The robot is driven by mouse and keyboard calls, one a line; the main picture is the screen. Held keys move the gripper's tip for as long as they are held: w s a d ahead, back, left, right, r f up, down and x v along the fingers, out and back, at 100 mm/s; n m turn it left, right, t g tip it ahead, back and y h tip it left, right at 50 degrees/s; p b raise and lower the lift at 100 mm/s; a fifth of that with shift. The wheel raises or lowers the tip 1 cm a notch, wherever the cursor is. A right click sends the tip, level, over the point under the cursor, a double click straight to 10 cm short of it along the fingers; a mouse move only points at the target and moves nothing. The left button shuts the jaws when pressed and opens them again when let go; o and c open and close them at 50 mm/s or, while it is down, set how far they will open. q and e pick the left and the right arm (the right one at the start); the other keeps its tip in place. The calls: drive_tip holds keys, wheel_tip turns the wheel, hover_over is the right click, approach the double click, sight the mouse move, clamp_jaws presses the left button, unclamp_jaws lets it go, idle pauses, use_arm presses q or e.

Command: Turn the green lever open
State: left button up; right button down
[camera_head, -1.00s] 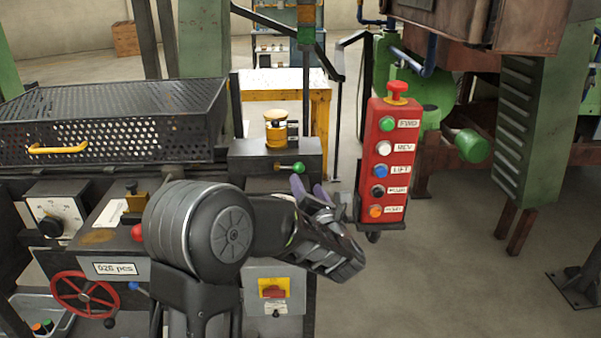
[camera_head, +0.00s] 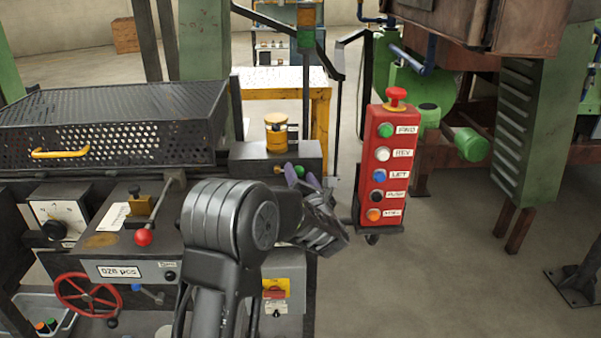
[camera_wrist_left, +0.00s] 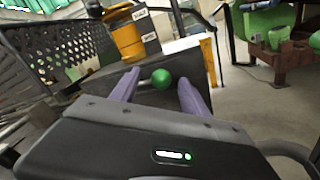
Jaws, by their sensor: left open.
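The green lever shows as a green ball knob (camera_head: 299,171) on the front of a dark box (camera_head: 252,151). In the head view a finger of my left gripper (camera_head: 302,180) partly overlaps the knob. The purple fingers are open. In the left wrist view the green ball (camera_wrist_left: 161,78) lies between the two spread fingers of the gripper (camera_wrist_left: 157,86), with gaps on both sides. A short stem runs left from the ball. I cannot tell whether a finger touches it. My right gripper is not in view.
A yellow canister (camera_head: 276,133) stands on the dark box. A red button panel (camera_head: 377,160) hangs close to the right of my gripper. A perforated black cover (camera_head: 110,130), a red-knobbed lever (camera_head: 143,237) and a red handwheel (camera_head: 86,296) are at the left. Open floor lies at right.

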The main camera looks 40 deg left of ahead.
use_arm(q)
drive_tip(key=shift+w, duration=0.1)
drive_tip(key=shift+c, duration=0.5)
drive_tip(key=c, duration=1)
clamp_jaws()
drive_tip(key=shift+f, duration=0.2)
